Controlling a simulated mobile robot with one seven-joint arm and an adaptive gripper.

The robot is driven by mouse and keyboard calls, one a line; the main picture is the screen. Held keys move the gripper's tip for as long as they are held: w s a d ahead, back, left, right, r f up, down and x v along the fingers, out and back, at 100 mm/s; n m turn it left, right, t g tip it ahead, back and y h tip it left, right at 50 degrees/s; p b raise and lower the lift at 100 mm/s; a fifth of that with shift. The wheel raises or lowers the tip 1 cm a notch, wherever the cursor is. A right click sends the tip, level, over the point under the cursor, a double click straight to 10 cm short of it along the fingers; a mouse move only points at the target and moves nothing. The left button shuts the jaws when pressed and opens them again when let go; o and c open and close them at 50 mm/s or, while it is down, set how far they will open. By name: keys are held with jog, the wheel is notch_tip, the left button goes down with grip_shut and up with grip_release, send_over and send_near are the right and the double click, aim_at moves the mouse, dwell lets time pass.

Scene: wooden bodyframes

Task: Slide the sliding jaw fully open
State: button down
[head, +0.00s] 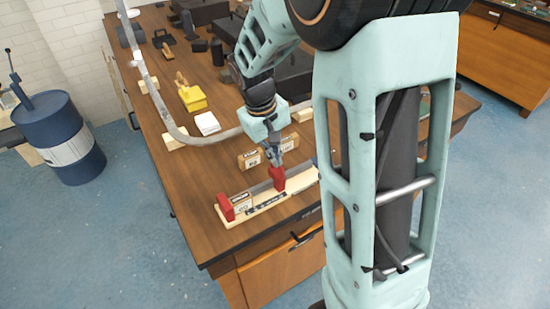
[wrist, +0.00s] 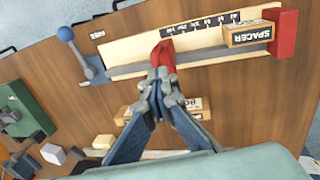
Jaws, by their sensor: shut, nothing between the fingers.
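The red sliding jaw (head: 278,179) stands about midway along a pale wooden vise base (head: 262,211) with a grey rail. It also shows in the wrist view (wrist: 163,54). The red fixed jaw (head: 225,207) is at the left end in the head view and at the right end in the wrist view (wrist: 285,33). A wooden spacer block (wrist: 249,34) lies beside the fixed jaw, with a wide gap between it and the sliding jaw. My gripper (wrist: 162,77) is shut and empty, its tips right at the sliding jaw; I cannot tell whether they touch.
A lever with a blue ball (wrist: 66,34) is at the base's far end in the wrist view. A black number scale (wrist: 200,23) runs along the base. Small labelled wooden blocks (head: 250,160) lie behind the vise. A yellow box (head: 193,98) stands farther back.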

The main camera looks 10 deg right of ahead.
jog(key=c, duration=2)
grip_release()
jog(key=shift+f, duration=0.25)
jog(key=shift+c, duration=0.2)
jog(key=shift+r, duration=0.1)
notch_tip(320, 180, up, 12)
jog(key=a, duration=0.2)
jog(key=shift+s, duration=0.4)
jog(key=shift+a, duration=0.1)
